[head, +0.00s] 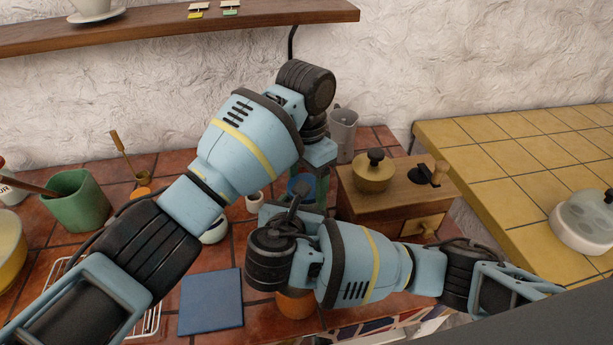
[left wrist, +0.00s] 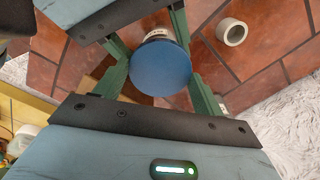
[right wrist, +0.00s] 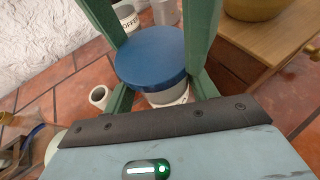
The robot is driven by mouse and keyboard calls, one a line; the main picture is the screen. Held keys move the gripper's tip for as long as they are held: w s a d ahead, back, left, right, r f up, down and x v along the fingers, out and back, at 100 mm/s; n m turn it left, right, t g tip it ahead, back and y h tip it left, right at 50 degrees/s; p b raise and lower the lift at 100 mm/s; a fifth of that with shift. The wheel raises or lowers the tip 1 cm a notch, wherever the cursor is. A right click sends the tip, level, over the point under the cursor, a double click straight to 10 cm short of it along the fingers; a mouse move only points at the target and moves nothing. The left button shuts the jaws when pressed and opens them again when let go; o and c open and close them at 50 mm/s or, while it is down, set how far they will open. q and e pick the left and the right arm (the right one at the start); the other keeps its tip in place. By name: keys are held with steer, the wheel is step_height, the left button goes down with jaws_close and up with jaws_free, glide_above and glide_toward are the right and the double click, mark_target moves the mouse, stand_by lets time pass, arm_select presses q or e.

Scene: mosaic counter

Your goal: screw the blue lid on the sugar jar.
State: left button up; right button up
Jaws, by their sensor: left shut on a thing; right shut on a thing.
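The round blue lid (left wrist: 160,66) sits level over the mouth of the pale sugar jar (right wrist: 172,93). It also shows in the right wrist view (right wrist: 150,55); I cannot tell whether the threads are engaged. My left gripper (head: 305,182) comes from above, shut on the lid, with its green fingers on opposite sides of the rim. My right gripper (right wrist: 160,88) comes in from the side, shut on the jar just below the lid. The jar's label is mostly hidden. In the head view my arms and fingers hide most of both objects.
A wooden grinder box (head: 380,207) with a brass dome stands close on the right, with a grey pitcher (head: 343,130) behind. A small white cup (left wrist: 232,32) stands nearby. A green mug (head: 75,203) and a blue square (head: 212,300) are at left. A wooden shelf (head: 180,28) hangs above.

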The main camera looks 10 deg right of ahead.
arm_select(q)
steer(key=shift+w+f, duration=0.1)
steer(key=shift+f, duration=0.4)
steer(key=shift+w+a+f, duration=0.1)
steer(key=shift+f, duration=0.4)
arm_select(e)
steer(key=shift+s+a+r, duration=0.1)
steer(key=shift+a+r, duration=0.05)
steer(key=shift+a, duration=0.05)
arm_select(q)
steer(key=o, duration=0.6)
arm_select(e)
steer(key=shift+r, duration=0.1)
arm_select(q)
steer(key=shift+o, duration=0.3)
arm_select(e)
jaws_close()
arm_select(q)
steer(key=shift+o, duration=1.1)
steer(key=shift+r, duration=0.1)
steer(key=r+n, duration=0.4)
steer(key=r, duration=0.1)
steer(key=r+n, duration=0.2)
steer(key=shift+d+r+n, duration=0.25)
steer(key=shift+n, duration=0.05)
steer(key=shift+r+n, duration=0.6)
steer(key=shift+n, duration=0.1)
arm_select(e)
steer(key=shift+d+f, duration=0.15)
steer(key=shift+f, duration=0.05)
